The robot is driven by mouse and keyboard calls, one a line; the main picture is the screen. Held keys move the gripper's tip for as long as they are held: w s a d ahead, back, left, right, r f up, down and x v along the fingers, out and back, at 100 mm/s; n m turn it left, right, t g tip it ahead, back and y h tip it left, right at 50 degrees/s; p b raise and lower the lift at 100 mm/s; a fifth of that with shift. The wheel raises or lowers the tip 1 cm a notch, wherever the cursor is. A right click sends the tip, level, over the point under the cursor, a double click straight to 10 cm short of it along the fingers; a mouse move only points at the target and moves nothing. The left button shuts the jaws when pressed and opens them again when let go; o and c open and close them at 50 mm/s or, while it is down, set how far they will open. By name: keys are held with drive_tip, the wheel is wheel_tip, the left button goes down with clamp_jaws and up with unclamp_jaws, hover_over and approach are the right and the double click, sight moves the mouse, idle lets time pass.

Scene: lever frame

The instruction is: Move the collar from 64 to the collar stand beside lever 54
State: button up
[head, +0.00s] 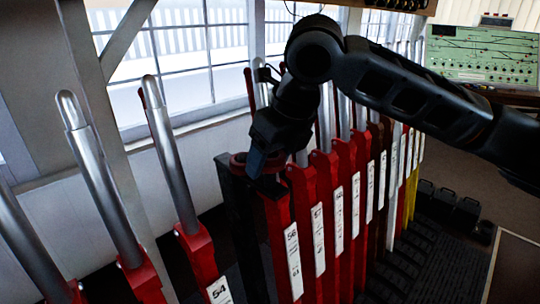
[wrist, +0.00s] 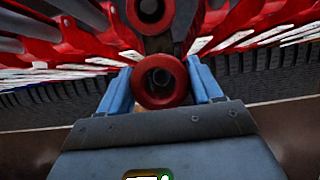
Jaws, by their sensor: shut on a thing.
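My gripper (head: 260,166) has its blue fingers pointing down at the top of a black post, the collar stand (head: 237,225), between lever 54 (head: 190,250) and lever 56 (head: 277,225). In the wrist view, my gripper (wrist: 162,76) is shut on a red collar (wrist: 160,99), one finger on each side. A second red ring (wrist: 150,29) shows just beyond it. In the head view, a red ring (head: 238,160) shows at the post's top, partly hidden by the fingers. I cannot tell whether the held collar touches the post. The plate 64 cannot be read.
More red levers with white number plates, such as 57 (head: 318,220), stand close together to the right. Bare steel lever handles (head: 100,180) rise at the left. Windows (head: 185,60) line the back. A green panel (head: 482,55) is at the upper right.

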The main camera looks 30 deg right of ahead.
sight(270, 185)
drive_tip(key=shift+f+b, duration=1.25)
drive_tip(key=shift+f, duration=0.6)
drive_tip(key=o, duration=1)
drive_tip(key=shift+o, duration=0.6)
drive_tip(key=shift+r, duration=0.1)
drive_tip(key=shift+p+v, duration=2.9)
drive_tip(key=shift+v, duration=1.5)
